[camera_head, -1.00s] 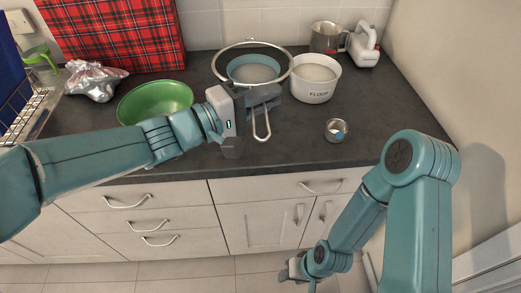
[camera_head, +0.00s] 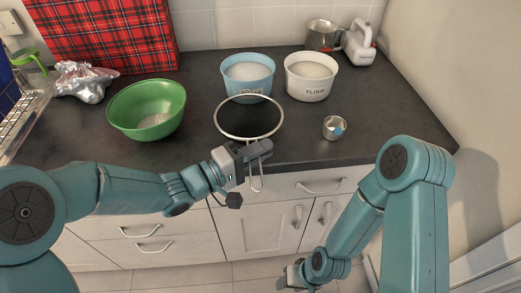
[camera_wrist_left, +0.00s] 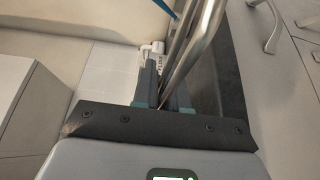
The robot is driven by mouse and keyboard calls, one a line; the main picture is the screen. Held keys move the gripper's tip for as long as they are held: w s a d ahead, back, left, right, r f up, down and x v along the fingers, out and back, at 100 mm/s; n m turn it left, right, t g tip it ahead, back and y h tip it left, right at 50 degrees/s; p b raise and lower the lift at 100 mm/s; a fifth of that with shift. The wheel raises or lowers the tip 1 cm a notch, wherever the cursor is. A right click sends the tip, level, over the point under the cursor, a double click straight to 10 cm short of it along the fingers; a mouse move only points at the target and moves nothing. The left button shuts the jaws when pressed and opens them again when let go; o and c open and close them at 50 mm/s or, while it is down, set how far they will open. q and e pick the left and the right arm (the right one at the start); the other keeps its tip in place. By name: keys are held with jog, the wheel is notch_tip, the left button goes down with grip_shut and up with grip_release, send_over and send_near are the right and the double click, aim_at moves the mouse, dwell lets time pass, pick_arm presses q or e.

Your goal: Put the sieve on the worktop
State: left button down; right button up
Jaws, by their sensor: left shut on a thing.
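The sieve (camera_head: 232,135) shows as a round metal ring with a dark centre, seen over the front part of the dark worktop (camera_head: 190,150). Whether its ring touches the worktop or hangs just above it, I cannot tell. My left gripper (camera_head: 255,151) is shut on its handle, at the worktop's front edge, and the handle's looped end sticks out toward me past the jaws. In the left wrist view the metal sieve handle (camera_wrist_left: 200,45) runs between the fingers. My right gripper (camera_head: 289,274) is low in front of the cupboards, its jaws too small to read.
A green bowl (camera_head: 122,112) with pale powder stands at left. A blue tub (camera_head: 262,88) and a white flour tub (camera_head: 308,90) stand behind the sieve. A small metal cup (camera_head: 335,128) is to the right. A metal jug (camera_head: 320,35) and white mixer (camera_head: 358,45) are at the back.

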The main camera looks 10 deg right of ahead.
pick_arm(q)
jog(key=c, duration=1.2)
grip_release()
jog(key=shift+f, duration=0.15)
jog(key=shift+o, duration=0.2)
jog(key=v, duration=1.2)
jog(key=shift+r, duration=0.25)
